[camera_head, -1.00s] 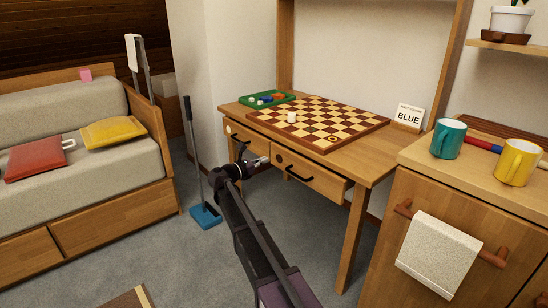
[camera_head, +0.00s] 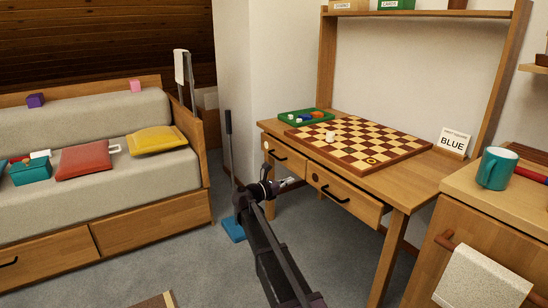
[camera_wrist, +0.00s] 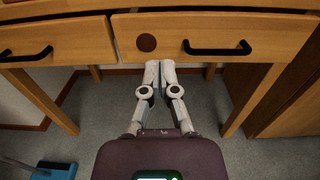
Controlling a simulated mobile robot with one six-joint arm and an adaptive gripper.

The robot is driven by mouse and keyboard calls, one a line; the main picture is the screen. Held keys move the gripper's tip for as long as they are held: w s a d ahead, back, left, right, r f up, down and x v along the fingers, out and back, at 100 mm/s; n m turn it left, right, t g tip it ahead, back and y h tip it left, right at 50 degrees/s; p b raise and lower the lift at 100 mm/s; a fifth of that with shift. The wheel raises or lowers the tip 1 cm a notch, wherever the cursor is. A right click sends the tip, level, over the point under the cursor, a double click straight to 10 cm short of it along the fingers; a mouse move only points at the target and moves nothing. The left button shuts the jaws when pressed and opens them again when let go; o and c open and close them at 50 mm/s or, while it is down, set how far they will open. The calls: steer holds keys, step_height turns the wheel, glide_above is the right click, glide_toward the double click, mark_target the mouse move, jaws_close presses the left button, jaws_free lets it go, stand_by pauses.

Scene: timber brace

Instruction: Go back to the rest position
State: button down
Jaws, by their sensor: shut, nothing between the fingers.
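My gripper (camera_head: 291,183) is shut and empty in front of the desk's drawers in the head view. In the wrist view my gripper (camera_wrist: 160,66) has its fingertips together, just below the drawer fronts. The desk (camera_head: 390,210) has a left drawer (camera_head: 285,157) and a right drawer (camera_head: 343,193), each with a black handle. The right drawer (camera_wrist: 215,40) seems to stand out a little in the head view. My arm reaches up from the bottom of the head view.
A checkered board (camera_head: 365,143) with a white piece and a green tray (camera_head: 305,117) lie on the desk. A cabinet (camera_head: 470,222) with a teal mug (camera_head: 497,168) stands at right. A sofa (camera_head: 105,180) is at left. A blue dustpan (camera_head: 233,229) stands on the floor.

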step_height(320, 180, up, 6)
steer(key=w+a+r+n+t+y+p, duration=0.1)
steer(key=w+a+n+t+y+p, duration=0.15)
steer(key=n+t+y, duration=0.95)
steer(key=s+a+f+n+g+y+p, duration=0.1)
steer(key=s+a+n+g+y, duration=0.15)
steer(key=n, duration=0.65)
steer(key=s+a+f+n+g+y+p, duration=0.15)
steer(key=n+y, duration=0.25)
steer(key=n, duration=0.4)
steer(key=s+d+f+n+g+p, duration=0.25)
steer(key=s+f+n+g, duration=0.45)
steer(key=s, duration=0.4)
steer(key=s+d+f+n+g+p, duration=0.1)
steer(key=s+d+f+n+g, duration=0.4)
steer(key=s+n, duration=0.5)
steer(key=s+d+n+g+h+p, duration=0.25)
steer(key=s+d+g, duration=0.25)
steer(key=s, duration=0.7)
step_height(320, 180, up, 36)
steer(key=p, duration=3.6)
steer(key=shift+r+m+p, duration=0.2)
steer(key=shift+m+p, duration=0.15)
steer(key=shift+w, duration=0.1)
